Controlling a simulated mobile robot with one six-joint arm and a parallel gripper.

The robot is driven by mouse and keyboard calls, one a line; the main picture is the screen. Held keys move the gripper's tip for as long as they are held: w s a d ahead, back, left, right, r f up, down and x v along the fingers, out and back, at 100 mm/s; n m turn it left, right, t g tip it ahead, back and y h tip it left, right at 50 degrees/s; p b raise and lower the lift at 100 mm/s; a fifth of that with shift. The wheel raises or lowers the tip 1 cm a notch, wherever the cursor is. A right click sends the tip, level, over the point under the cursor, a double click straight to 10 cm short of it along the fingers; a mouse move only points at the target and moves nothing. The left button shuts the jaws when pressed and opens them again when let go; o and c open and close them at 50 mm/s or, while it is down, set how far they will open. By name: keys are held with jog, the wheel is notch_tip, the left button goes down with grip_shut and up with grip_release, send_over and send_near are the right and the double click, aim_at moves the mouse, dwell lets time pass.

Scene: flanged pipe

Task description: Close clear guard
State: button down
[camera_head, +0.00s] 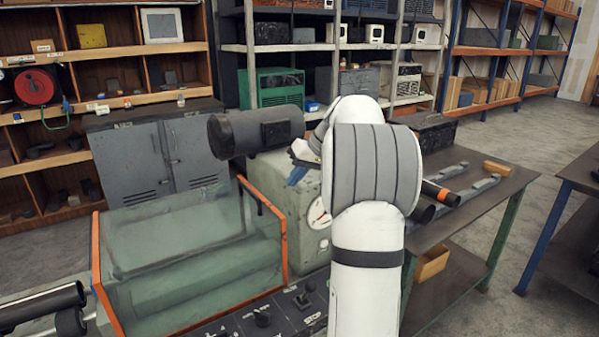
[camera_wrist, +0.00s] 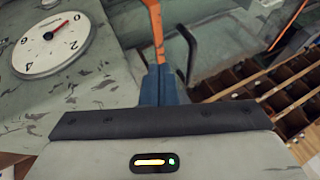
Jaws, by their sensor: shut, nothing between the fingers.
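The clear guard (camera_head: 165,220) is a see-through greenish panel with orange edge strips, at the left of the head view. It stands over the machine bed; I cannot tell how far it is swung. One orange strip (camera_wrist: 154,28) shows in the wrist view, just beyond my fingertips. My gripper (camera_head: 297,177) has blue fingers and is beside the guard's upper right corner, partly hidden by my white arm. In the wrist view my gripper (camera_wrist: 161,70) is shut with nothing held. Its tips line up with the strip; I cannot tell whether they touch.
A grey-green machine housing (camera_head: 280,180) with a round dial (camera_wrist: 50,45) stands close to my gripper. A dark cylinder (camera_head: 255,132) is above. A control panel (camera_head: 265,315) with knobs is in front. A workbench (camera_head: 470,205) with parts stands right. Shelves line the back.

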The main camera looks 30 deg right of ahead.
aim_at(272, 215)
jog(key=w+a+f, duration=0.1)
jog(key=a+f, duration=0.2)
jog(key=w+a+f+p, duration=0.1)
jog(key=shift+w+a+f, duration=0.3)
jog(key=shift+a+f, duration=0.05)
jog(key=shift+w+a+f, duration=0.1)
jog(key=shift+a+f, duration=0.1)
jog(key=shift+a, duration=0.4)
